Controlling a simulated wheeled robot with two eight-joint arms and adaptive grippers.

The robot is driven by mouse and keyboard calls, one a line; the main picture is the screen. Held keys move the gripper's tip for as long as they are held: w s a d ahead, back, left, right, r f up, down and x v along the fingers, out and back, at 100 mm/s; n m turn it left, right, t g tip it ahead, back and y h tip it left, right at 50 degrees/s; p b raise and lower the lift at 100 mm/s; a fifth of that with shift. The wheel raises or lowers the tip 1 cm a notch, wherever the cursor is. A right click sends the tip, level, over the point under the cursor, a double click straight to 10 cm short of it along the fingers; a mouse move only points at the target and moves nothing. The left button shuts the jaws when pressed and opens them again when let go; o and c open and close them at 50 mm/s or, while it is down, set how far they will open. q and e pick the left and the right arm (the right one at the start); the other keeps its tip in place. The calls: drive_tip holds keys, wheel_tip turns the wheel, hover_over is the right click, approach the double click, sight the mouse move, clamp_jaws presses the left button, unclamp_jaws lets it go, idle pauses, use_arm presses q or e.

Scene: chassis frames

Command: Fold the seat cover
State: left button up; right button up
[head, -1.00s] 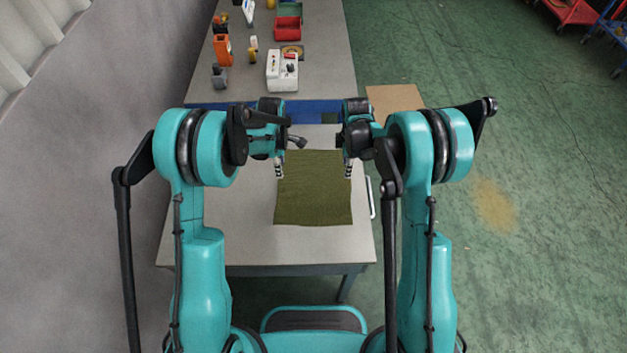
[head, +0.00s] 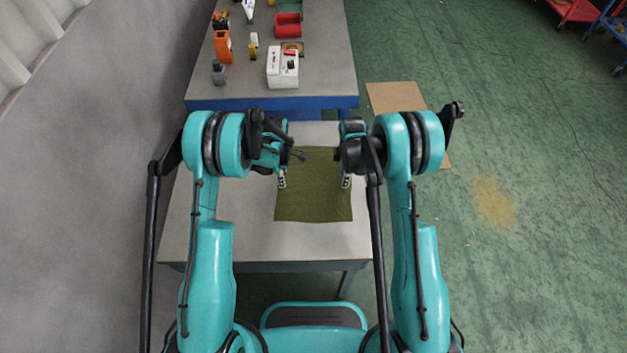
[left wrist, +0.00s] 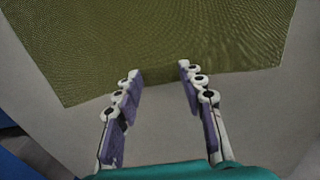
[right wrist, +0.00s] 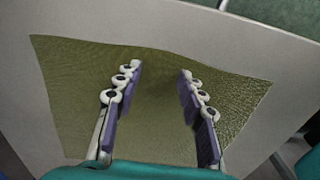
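The seat cover is an olive-green cloth (head: 312,200) lying flat and spread out on the near grey table (head: 250,245). My left gripper (head: 282,181) is above the cloth's left side in the head view. In the left wrist view the left gripper (left wrist: 160,75) is open and empty, its fingertips at one edge of the cloth (left wrist: 160,40). My right gripper (head: 346,182) is above the cloth's right side. In the right wrist view the right gripper (right wrist: 160,75) is open and empty, with the cloth (right wrist: 160,110) beneath its fingers. Contact with the cloth cannot be told.
A second table (head: 325,70) with a blue edge stands beyond. It holds a white box (head: 282,70), an orange item (head: 223,46) and a red bin (head: 289,25). A wall is on the left. A brown board (head: 397,97) lies on the green floor at right.

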use_arm(q)
drive_tip(key=shift+f, duration=0.25)
use_arm(e)
drive_tip(key=shift+f, duration=0.2)
use_arm(q)
drive_tip(key=c, duration=0.5)
use_arm(e)
drive_tip(key=c, duration=0.5)
use_arm(q)
drive_tip(key=shift+f, duration=0.1)
clamp_jaws()
use_arm(e)
clamp_jaws()
